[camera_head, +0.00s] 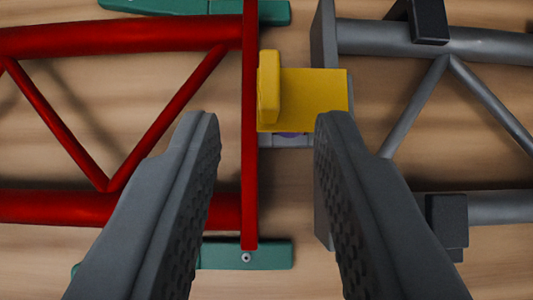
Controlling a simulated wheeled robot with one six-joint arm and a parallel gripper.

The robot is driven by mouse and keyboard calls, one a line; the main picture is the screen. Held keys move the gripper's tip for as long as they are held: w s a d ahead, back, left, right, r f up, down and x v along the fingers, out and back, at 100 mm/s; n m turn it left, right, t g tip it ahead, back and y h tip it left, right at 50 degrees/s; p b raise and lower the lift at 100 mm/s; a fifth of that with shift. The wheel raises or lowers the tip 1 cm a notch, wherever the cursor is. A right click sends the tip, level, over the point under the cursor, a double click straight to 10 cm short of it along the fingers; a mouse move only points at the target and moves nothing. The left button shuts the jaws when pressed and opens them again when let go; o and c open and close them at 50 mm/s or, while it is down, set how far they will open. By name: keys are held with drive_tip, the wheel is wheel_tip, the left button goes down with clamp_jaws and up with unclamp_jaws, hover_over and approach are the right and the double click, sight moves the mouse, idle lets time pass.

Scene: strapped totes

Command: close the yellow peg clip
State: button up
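The yellow peg clip (313,92) sits at the upper middle, in the gap between a red truss frame (249,180) and a grey truss frame (325,45). It has a flat yellow plate and a raised, rounded yellow tab at its left end, close to the red end plate. A grey base with a bit of purple shows just below its front edge. My gripper (267,118) is open, with one dark ridged finger on each side of the clip in the picture. I see nothing between the fingers' pads. Whether either fingertip touches the clip I cannot tell.
Green blocks (245,254) lie under the red frame at the bottom and top. Dark blocks (447,222) sit on the grey frame's bars at right. The frames lie over a wood-grained surface (285,200). The gap between the two end plates is narrow.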

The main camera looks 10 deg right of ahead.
drive_tip(key=v, duration=1.2)
drive_tip(key=shift+s+r, duration=0.15)
drive_tip(key=shift+r, duration=0.05)
drive_tip(key=s+d+r+t+y, duration=0.1)
drive_tip(key=s+d+r, duration=0.15)
drive_tip(key=d, duration=0.75)
drive_tip(key=s+d+r+n+y, duration=0.1)
drive_tip(key=d+r, duration=0.2)
drive_tip(key=d, duration=0.8)
drive_tip(key=s+d+r+t+y, duration=0.1)
drive_tip(key=s+d+r, duration=0.15)
drive_tip(key=d, duration=0.75)
drive_tip(key=s+d+t+h, duration=0.2)
drive_tip(key=s+d+t, duration=0.4)
drive_tip(key=s+d, duration=1.4)
drive_tip(key=shift+s+d, duration=0.15)
drive_tip(key=shift+d, duration=0.8)
